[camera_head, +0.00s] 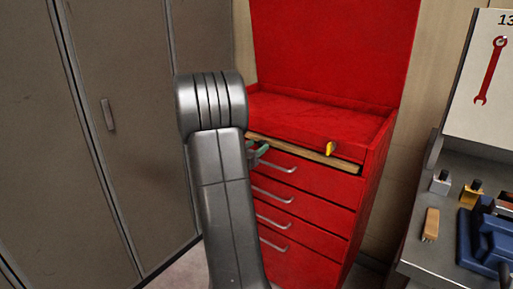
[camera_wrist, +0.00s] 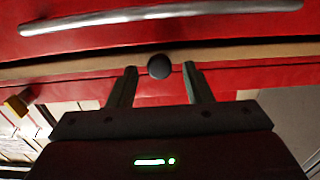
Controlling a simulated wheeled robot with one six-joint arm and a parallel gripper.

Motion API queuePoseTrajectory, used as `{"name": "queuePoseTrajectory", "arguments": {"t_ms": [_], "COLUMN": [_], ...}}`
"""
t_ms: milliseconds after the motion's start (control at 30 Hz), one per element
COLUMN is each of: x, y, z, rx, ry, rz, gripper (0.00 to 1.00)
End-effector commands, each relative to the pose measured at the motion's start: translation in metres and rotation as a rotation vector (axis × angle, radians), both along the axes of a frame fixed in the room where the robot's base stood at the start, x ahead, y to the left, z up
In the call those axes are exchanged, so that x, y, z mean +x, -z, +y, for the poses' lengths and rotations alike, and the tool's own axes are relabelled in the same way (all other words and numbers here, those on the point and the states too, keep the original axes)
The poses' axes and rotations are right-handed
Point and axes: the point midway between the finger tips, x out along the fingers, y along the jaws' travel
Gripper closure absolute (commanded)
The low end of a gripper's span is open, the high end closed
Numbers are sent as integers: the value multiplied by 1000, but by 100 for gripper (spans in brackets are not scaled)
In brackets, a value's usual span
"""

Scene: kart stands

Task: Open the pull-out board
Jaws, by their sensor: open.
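The pull-out board (camera_head: 310,154) shows as a thin wooden edge in the red tool chest (camera_head: 325,185), just above the top drawer. In the wrist view its pale front edge (camera_wrist: 230,59) runs across the picture. A dark round knob (camera_wrist: 159,66) sits on this edge. My gripper (camera_wrist: 160,75) is open, with one finger on each side of the knob and gaps visible between them. In the head view my gripper (camera_head: 258,151) is at the board's left part, mostly hidden behind my arm; the knob cannot be made out there.
Drawers with metal handles (camera_head: 273,195) lie below the board; the top handle (camera_wrist: 160,17) also shows in the wrist view. A yellow piece (camera_head: 330,148) is on the chest's front. A grey cabinet (camera_head: 120,120) stands left, a workbench with tools (camera_head: 440,262) right.

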Motion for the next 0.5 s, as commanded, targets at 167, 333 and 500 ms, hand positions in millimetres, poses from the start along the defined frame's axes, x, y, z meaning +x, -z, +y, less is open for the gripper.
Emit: {"name": "queuePoseTrajectory", "arguments": {"t_ms": [167, 333, 500], "x": [4, 4, 4], "y": [0, 0, 0], "z": [-4, -3, -3], "rx": [0, 0, 0], "ry": [1, 0, 0], "rz": [-1, -1, -1], "gripper": [55, 55, 84]}}
